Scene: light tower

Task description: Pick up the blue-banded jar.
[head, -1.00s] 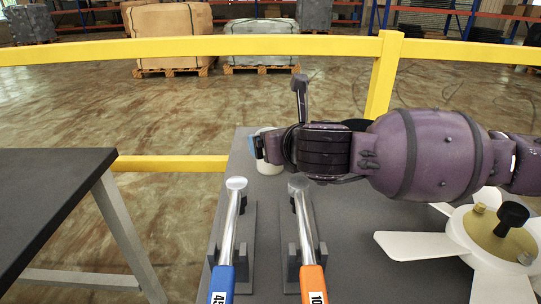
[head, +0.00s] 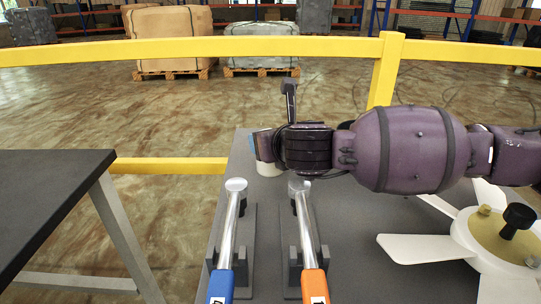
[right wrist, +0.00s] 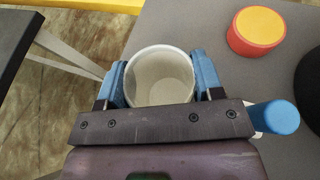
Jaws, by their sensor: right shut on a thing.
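A white, open-topped round jar (right wrist: 160,78) stands between the blue fingers of my right gripper (right wrist: 161,82) in the right wrist view. The fingers are shut on its sides. No blue band shows on the visible part of the jar. In the head view the jar (head: 269,168) shows partly behind my right gripper (head: 258,145), at the table's far left corner. I cannot tell whether its base touches the table. My left gripper is not in view.
A white fan (head: 490,239) is at the right. A red cylinder with a yellow top (right wrist: 257,32) and a blue rounded piece (right wrist: 275,117) are near the jar. Another dark table (head: 45,200) stands left.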

